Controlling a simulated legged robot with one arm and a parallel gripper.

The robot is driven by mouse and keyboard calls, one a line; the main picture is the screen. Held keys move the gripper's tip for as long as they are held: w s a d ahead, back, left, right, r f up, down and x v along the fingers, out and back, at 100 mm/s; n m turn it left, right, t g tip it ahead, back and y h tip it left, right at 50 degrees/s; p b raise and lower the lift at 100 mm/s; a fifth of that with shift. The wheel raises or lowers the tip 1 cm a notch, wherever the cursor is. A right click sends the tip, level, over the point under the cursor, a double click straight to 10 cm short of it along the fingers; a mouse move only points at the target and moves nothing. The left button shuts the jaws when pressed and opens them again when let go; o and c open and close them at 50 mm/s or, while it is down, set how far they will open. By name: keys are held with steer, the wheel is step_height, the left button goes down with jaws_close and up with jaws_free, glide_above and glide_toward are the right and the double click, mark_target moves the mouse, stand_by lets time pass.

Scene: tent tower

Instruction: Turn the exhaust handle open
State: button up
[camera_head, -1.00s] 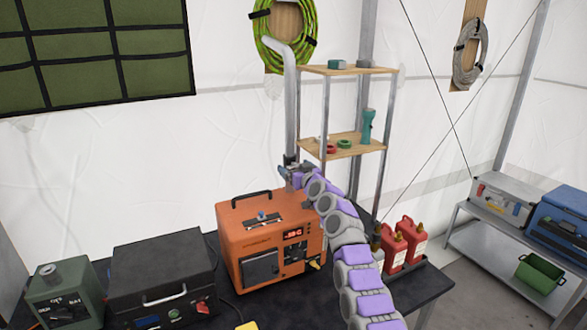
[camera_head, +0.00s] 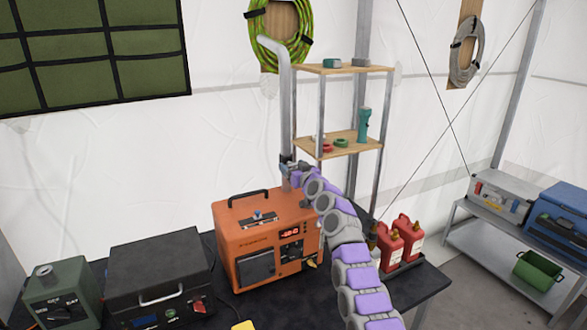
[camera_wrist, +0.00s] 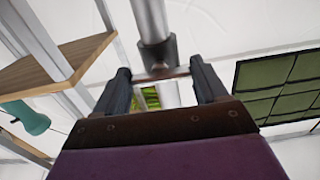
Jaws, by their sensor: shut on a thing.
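The grey exhaust pipe (camera_head: 286,105) rises behind the orange heater box (camera_head: 264,235) and bends left at its top. A thin flat metal bar, the exhaust handle (camera_wrist: 162,74), crosses just below the collar between my fingers. My gripper (camera_wrist: 160,80) is shut on this handle, one dark finger at each side. In the head view my gripper (camera_head: 289,170) is at the pipe above the heater's back right, and the handle is mostly hidden there.
A wooden-shelved rack (camera_head: 345,145) stands close behind and right of my arm. Red fuel bottles (camera_head: 400,240) stand to the right of my arm. A black case (camera_head: 160,270) and a green box (camera_head: 62,290) stand left of the heater. Tent wall is behind.

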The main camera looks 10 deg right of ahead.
steer(key=shift+d+r+m, duration=0.1)
steer(key=shift+m, duration=0.2)
steer(key=m+p, duration=0.3)
steer(key=shift+r+m, duration=0.1)
steer(key=shift+m, duration=0.3)
steer(key=m+p, duration=0.4)
steer(key=shift+r, duration=0.1)
steer(key=m+p, duration=0.2)
steer(key=m, duration=0.1)
steer(key=m+p, duration=0.1)
steer(key=m, duration=0.1)
steer(key=shift+m+p, duration=0.3)
steer(key=shift+m, duration=0.1)
steer(key=shift+f+m+p, duration=0.2)
steer(key=shift+m+p, duration=0.25)
steer(key=shift+m, duration=0.4)
steer(key=shift+f+m+p, duration=0.15)
steer(key=shift+m+p, duration=0.25)
steer(key=shift+m, duration=0.45)
steer(key=shift+f, duration=0.1)
steer(key=o, duration=1.1)
steer(key=shift+w+d, duration=0.1)
steer(key=shift+c, duration=0.2)
